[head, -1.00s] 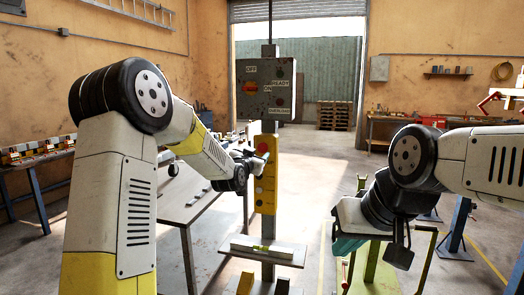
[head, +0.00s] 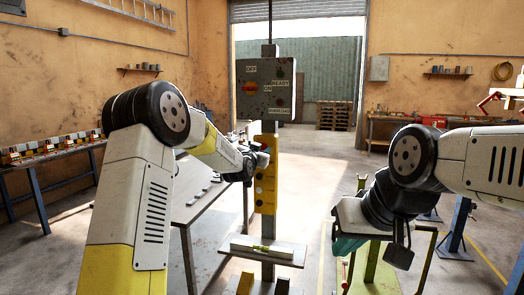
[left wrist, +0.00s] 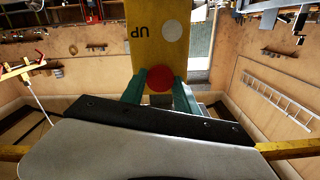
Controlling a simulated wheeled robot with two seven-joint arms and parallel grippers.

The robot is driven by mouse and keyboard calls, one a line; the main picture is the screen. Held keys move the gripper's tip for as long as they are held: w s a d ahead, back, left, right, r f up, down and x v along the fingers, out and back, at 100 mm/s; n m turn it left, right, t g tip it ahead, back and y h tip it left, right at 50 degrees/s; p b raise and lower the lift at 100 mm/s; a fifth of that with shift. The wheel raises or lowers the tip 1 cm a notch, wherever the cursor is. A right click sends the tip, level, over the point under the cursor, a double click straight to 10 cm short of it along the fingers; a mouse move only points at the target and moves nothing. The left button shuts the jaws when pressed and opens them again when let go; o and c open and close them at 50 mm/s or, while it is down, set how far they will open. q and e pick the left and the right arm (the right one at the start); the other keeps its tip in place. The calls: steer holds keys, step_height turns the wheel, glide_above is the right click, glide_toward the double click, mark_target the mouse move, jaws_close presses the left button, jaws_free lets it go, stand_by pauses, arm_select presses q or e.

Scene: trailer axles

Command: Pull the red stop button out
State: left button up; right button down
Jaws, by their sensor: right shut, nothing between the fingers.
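The red stop button (left wrist: 160,79) is a round red disc on a yellow control box (left wrist: 144,40) marked UP. In the head view the yellow box (head: 265,192) hangs upright on a post.
A grey box with labels (head: 266,88) is on the post above. A shelf with a level (head: 262,250) sticks out below. A grey table (head: 190,205) stands left of the post. A green stand (head: 372,265) is at the right. The floor behind is open.

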arm_select(q)
jaws_close()
steer(key=shift+s+a, duration=0.15)
steer(key=shift+s, duration=0.5)
steer(key=o, duration=1)
jaws_free()
steer(key=shift+s, duration=0.15)
steer(key=v, duration=0.7)
steer(key=shift+s, duration=0.3)
steer(key=shift+a, duration=0.2)
